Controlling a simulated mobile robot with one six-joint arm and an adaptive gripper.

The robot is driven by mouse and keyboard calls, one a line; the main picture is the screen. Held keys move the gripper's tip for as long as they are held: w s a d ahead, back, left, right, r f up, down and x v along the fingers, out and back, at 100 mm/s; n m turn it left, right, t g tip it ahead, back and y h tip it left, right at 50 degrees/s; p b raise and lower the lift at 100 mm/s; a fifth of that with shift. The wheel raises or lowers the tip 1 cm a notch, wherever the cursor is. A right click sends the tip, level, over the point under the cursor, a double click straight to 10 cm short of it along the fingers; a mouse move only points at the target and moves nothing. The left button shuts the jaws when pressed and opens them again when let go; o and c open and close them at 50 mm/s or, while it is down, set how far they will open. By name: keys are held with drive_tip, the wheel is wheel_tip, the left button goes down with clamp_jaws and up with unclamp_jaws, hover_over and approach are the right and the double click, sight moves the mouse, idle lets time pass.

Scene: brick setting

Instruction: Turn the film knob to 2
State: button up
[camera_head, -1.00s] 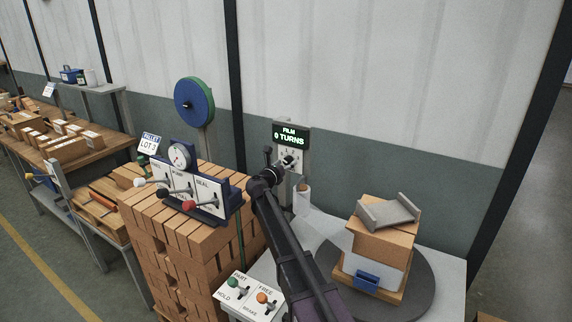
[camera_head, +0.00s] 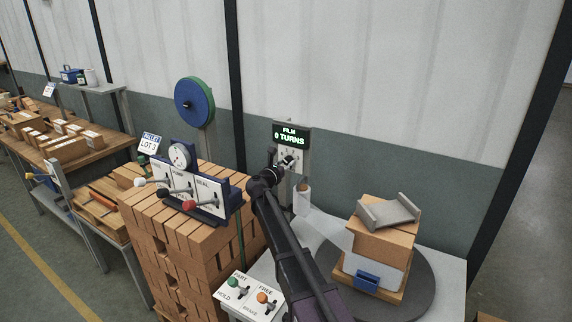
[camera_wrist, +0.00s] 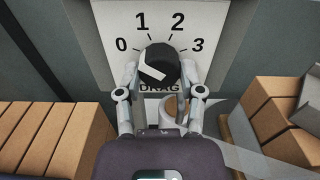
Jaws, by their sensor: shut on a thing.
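The film knob (camera_wrist: 158,64) is round and black with a white pointer stripe. It sits on a white dial plate (camera_wrist: 106,22) marked 0, 1, 2 and 3, with DRAG printed below. In the head view, my gripper (camera_head: 284,166) is at the dial, below the film display (camera_head: 290,136), which reads 0 TURNS in green. My gripper partly hides the dial there.
A brick stack (camera_head: 180,240) with a lever panel (camera_head: 187,188) stands left of my arm. A turntable (camera_head: 420,285) carrying bricks and a grey clamp-like piece (camera_head: 388,212) is at right. A small switch box (camera_head: 250,297) stands in front.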

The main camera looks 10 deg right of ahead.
drive_tip(key=m, duration=0.8)
drive_tip(key=shift+w, duration=0.1)
drive_tip(key=m, duration=0.3)
drive_tip(key=shift+a+r+m, duration=0.1)
drive_tip(key=shift+m, duration=2.1)
drive_tip(key=o, duration=1.2)
drive_tip(key=shift+c, duration=0.2)
